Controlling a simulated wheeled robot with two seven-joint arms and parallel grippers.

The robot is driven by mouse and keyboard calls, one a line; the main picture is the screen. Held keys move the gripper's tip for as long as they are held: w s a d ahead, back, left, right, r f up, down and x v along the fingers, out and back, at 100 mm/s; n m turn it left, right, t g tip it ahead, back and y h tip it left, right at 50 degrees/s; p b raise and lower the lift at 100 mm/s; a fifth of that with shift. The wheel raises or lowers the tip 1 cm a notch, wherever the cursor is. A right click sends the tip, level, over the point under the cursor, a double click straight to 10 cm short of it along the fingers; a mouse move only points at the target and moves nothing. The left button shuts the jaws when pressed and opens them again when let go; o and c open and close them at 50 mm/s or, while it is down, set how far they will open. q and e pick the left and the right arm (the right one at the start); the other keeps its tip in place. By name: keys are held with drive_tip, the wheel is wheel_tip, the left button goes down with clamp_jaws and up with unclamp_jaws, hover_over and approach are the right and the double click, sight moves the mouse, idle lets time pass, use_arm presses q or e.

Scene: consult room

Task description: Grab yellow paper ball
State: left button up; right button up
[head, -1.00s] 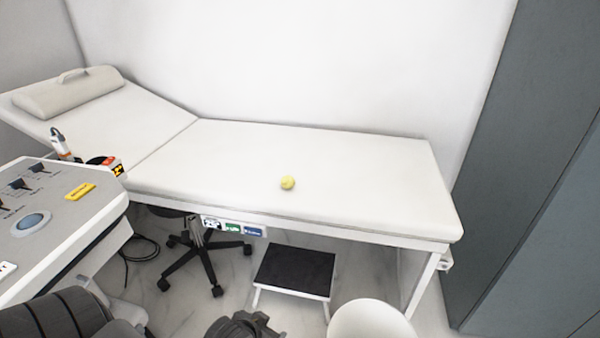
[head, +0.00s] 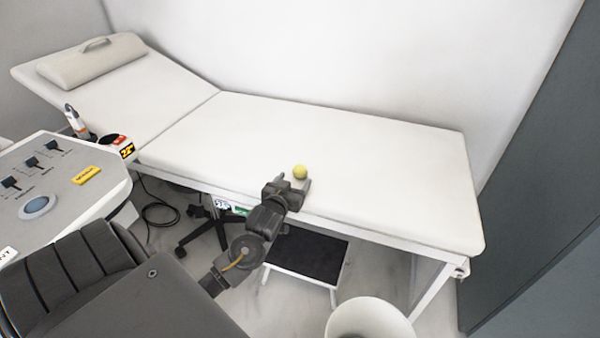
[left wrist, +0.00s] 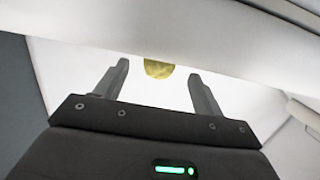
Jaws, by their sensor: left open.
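The yellow paper ball (head: 300,172) rests on the white exam bed (head: 390,165) near its front edge. My left gripper (head: 290,184) reaches up over the front edge of the bed, just in front of the ball. In the left wrist view my left gripper (left wrist: 156,82) is open and empty, and the ball (left wrist: 158,68) shows between and beyond its two fingertips. Part of the ball is cut off there by a pale surface. My right gripper is not in view.
A control console (head: 60,190) stands at the left. A black-topped step stool (head: 308,257) and a white round seat or bin (head: 368,318) are below the bed's front. A cushion (head: 92,62) lies on the raised end. The bed surface around the ball is clear.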

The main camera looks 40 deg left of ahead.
sight(297, 176)
use_arm(q)
drive_tip(key=shift+x, duration=2.95)
drive_tip(key=c, duration=1.1)
